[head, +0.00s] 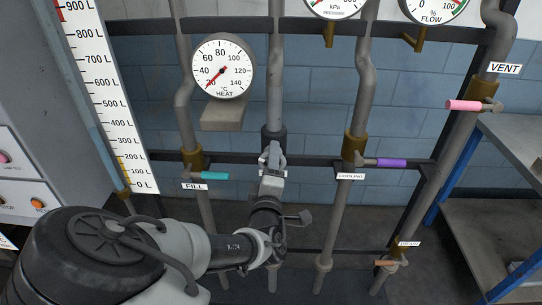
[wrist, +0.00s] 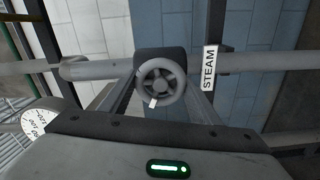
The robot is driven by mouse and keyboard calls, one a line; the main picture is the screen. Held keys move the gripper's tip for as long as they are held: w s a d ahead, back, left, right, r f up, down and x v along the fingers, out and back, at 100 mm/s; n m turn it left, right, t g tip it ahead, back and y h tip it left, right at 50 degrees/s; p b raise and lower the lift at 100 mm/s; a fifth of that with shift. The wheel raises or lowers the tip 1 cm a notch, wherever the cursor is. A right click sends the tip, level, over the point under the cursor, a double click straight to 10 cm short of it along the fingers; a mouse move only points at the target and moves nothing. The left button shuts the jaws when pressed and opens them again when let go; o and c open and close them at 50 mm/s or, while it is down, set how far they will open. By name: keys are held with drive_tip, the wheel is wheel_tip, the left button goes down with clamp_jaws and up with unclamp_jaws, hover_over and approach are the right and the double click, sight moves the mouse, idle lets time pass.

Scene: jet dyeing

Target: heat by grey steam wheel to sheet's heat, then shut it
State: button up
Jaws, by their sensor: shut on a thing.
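The grey steam wheel (wrist: 160,82) shows face-on in the wrist view, with a pale mark on its lower rim and a STEAM label (wrist: 209,68) to its right. My gripper (wrist: 161,88) has its fingers on either side of the wheel and is shut on it. In the head view my gripper (head: 272,160) is at the middle pipe and hides most of the wheel. The round HEAT dial (head: 222,68) is up and left of the gripper. Its red needle points to the lower left, at about 20 °C. I cannot read any sheet.
A teal FILL handle (head: 214,175) is close on the left. A purple COOLING handle (head: 391,163) is on the right, with a pink VENT handle (head: 464,105) beyond and an orange DRAIN handle (head: 385,263) low down. A grey shelf (head: 490,215) stands at far right.

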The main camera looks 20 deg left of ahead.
drive_tip(key=n+p, duration=0.1)
drive_tip(key=n, duration=0.3)
drive_tip(key=shift+f+p, duration=0.1)
drive_tip(key=shift+p, duration=0.2)
drive_tip(key=shift+f+n, duration=0.1)
drive_tip(key=shift+n, duration=1.7)
drive_tip(key=shift+p, duration=0.3)
drive_tip(key=o, duration=1)
drive_tip(key=shift+o, duration=0.2)
drive_tip(key=shift+s, duration=0.1)
